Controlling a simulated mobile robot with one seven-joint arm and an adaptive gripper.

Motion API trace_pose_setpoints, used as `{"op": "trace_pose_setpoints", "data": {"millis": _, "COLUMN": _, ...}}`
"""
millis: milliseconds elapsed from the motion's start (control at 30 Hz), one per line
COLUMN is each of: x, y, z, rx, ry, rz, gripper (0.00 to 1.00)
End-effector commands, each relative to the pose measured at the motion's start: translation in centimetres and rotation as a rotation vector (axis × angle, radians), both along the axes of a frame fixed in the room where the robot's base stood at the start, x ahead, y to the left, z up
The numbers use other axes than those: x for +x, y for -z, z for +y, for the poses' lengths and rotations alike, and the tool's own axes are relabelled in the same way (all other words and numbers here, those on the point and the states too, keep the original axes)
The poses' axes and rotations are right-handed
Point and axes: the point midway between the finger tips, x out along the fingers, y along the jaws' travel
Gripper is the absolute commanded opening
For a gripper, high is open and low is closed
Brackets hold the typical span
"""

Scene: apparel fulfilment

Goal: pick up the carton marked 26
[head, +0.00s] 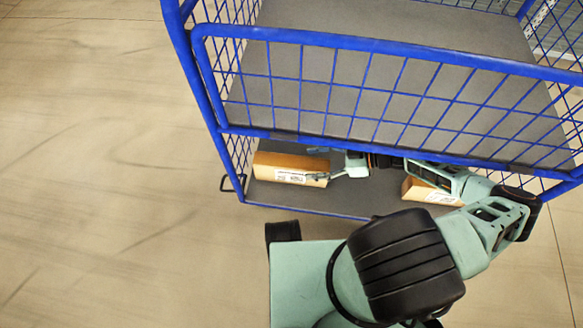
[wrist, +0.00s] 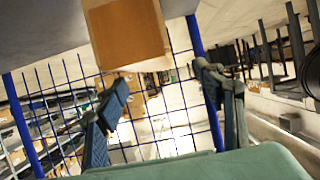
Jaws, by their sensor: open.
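Two brown cartons lie on the lower deck of the blue cage trolley in the head view. The left carton (head: 288,171) has a white label on its front side, too small to read. The right carton (head: 424,192) also has a white label and is partly hidden by my arm; I cannot tell which is marked 26. My gripper (head: 326,163) is open and empty at the right end of the left carton. In the wrist view, a plain carton face (wrist: 126,36) is at the top, ahead of my gripper (wrist: 163,82) and off to the left of the middle between the fingers.
The trolley's blue mesh side (head: 330,85) and the upper grey deck (head: 400,95) stand above the lower deck (head: 300,198). My arm reaches in low beneath the mesh side. The floor (head: 90,180) left of the trolley is clear.

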Motion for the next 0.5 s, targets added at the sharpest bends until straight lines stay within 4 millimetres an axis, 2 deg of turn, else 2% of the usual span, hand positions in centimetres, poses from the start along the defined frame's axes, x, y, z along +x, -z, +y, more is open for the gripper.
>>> {"op": "trace_pose_setpoints", "data": {"millis": 100, "x": 0.3, "y": 0.8, "z": 1.6, "rx": 0.001, "ry": -0.001, "rz": 0.001, "gripper": 0.62}}
{"op": "trace_pose_setpoints", "data": {"millis": 267, "x": 0.6, "y": 1.2, "z": 2.6, "rx": 0.000, "ry": 0.000, "rz": 0.000, "gripper": 0.62}}
{"op": "trace_pose_setpoints", "data": {"millis": 500, "x": 1.7, "y": 2.6, "z": 5.6, "rx": 0.002, "ry": -0.002, "rz": 0.000, "gripper": 0.62}}
